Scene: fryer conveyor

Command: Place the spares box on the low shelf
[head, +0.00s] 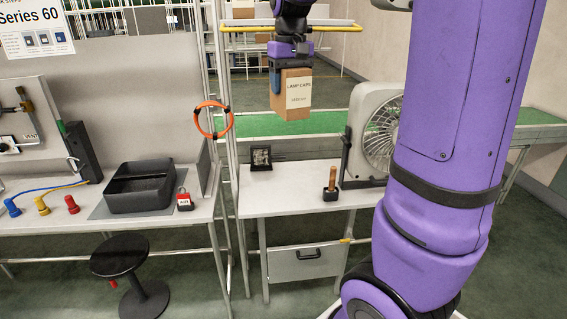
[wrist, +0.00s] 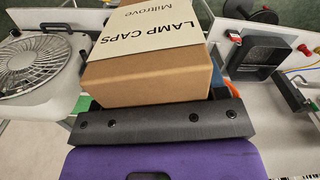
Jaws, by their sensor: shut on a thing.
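A brown cardboard box (head: 291,90) with a white label reading LAMP CAPS hangs upright in my gripper (head: 289,68), above the right-hand table. In the wrist view the same box (wrist: 150,80) fills the top middle, against the dark bar of my gripper (wrist: 160,122). The gripper is shut on the box; its fingertips are mostly hidden. A shelf with a yellow front rail (head: 250,28) stands behind the gripper at the top of the head view. I cannot tell which surface is the low shelf.
The right table (head: 290,195) holds a white fan (head: 380,130), a wooden-handled stamp (head: 331,185) and a small dark item (head: 261,158). A black tray (head: 140,187) and red padlock (head: 184,200) lie on the left bench. A black stool (head: 120,257) stands in front. A green conveyor (head: 290,124) runs behind.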

